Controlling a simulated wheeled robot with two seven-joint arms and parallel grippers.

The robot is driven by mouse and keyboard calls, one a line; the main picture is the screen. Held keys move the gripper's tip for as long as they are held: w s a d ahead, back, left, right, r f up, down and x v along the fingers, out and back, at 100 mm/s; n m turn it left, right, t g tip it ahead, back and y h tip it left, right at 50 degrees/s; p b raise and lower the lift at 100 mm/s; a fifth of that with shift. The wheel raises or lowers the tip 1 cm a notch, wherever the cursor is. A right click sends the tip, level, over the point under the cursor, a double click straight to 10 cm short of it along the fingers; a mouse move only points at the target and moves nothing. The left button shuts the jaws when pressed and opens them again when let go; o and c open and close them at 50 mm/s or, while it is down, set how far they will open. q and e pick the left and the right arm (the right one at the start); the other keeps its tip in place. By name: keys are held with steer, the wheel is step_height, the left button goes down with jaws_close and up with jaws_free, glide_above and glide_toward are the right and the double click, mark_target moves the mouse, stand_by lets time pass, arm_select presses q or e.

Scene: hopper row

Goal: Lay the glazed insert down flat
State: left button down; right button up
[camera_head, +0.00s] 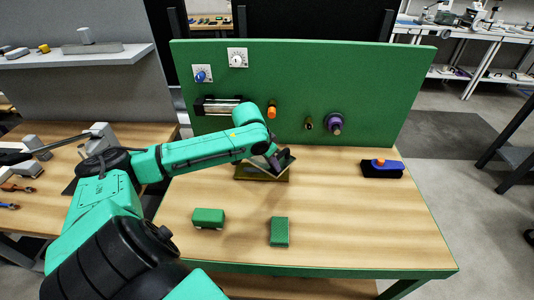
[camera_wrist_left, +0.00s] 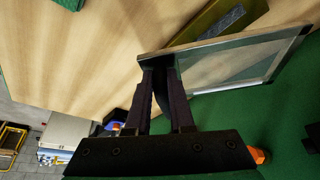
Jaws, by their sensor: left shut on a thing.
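The glazed insert is a clear pane in a dark and silver frame. In the left wrist view the insert (camera_wrist_left: 232,62) runs from the fingers towards the upper right. My left gripper (camera_wrist_left: 163,62) is shut on one edge of its frame. In the head view the left gripper (camera_head: 275,161) is in front of the green panel, and the insert (camera_head: 286,159) shows as a tilted piece, partly hidden by the fingers. An olive frame-like holder (camera_head: 262,179) lies on the table just below it. I cannot tell whether the insert touches it. My right gripper is not in view.
A green upright panel (camera_head: 300,75) with knobs and a dark handle stands behind. Two green blocks (camera_head: 208,218) (camera_head: 279,232) lie at the front of the wooden table (camera_head: 350,230). A blue and black brush-like thing (camera_head: 382,169) lies at the right. The front right table is clear.

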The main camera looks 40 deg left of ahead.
mark_target(269, 174)
arm_select(q)
steer(key=shift+r, duration=0.1)
steer(key=shift+s+a+f+p, duration=0.1)
steer(key=shift+a+f+p, duration=0.2)
steer(key=shift+f+p, duration=0.25)
step_height(269, 174, down, 5)
steer(key=shift+r+b, duration=0.1)
steer(key=shift+b, duration=0.55)
steer(key=shift+f, duration=0.35)
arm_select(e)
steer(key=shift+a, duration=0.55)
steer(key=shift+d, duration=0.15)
arm_select(q)
steer(key=shift+f, duration=0.1)
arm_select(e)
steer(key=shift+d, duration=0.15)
arm_select(q)
steer(key=shift+f, duration=0.4)
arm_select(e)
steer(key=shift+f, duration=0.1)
